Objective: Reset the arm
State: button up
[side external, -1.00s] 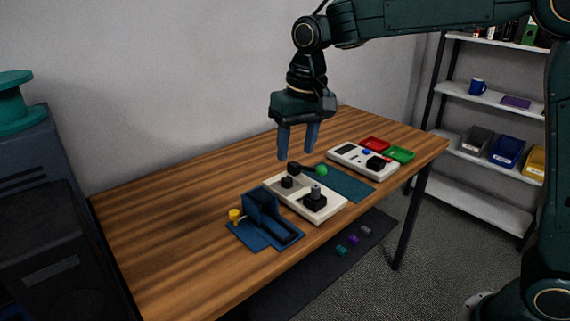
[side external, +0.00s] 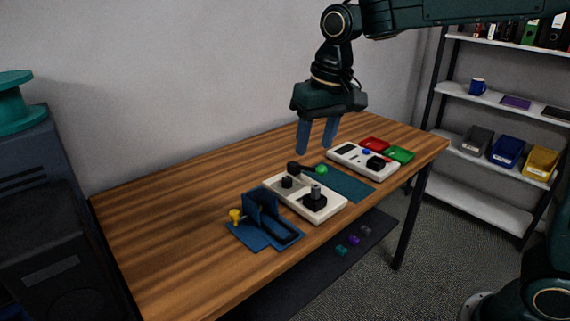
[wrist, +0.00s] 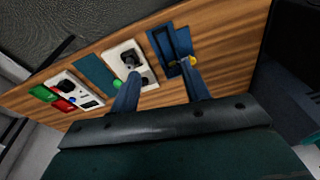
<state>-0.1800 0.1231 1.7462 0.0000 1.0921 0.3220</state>
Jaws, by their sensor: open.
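My gripper (side external: 317,151) is open and empty, held in the air above the back part of the wooden table (side external: 160,225). Its two blue fingers point down and stand apart. In the wrist view the gripper (wrist: 158,82) also shows nothing between its fingers. Below and in front of it lie a white board (side external: 327,210) with black fittings, a dark connector piece (side external: 293,167) and a green round piece (side external: 321,169) by a teal mat (side external: 352,185). The white board also shows in the wrist view (wrist: 113,53).
A blue fixture (side external: 262,205) with a yellow knob (side external: 235,215) stands at the front left. A white panel (side external: 345,158), a red tray (side external: 374,144) and a green tray (side external: 399,155) are at the right. Shelves (side external: 490,95) stand beyond. The table's left part is clear.

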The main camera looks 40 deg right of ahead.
jog(key=s+d+t, duration=0.1)
jog(key=s+d, duration=0.2)
jog(key=s, duration=0.8)
jog(key=s+d+f+n+t, duration=0.1)
jog(key=s+d, duration=0.3)
jog(key=s, duration=0.8)
jog(key=shift+s+d+f+n+t, duration=0.15)
jog(key=shift+d+f+n+t, duration=0.15)
jog(key=shift+t, duration=0.5)
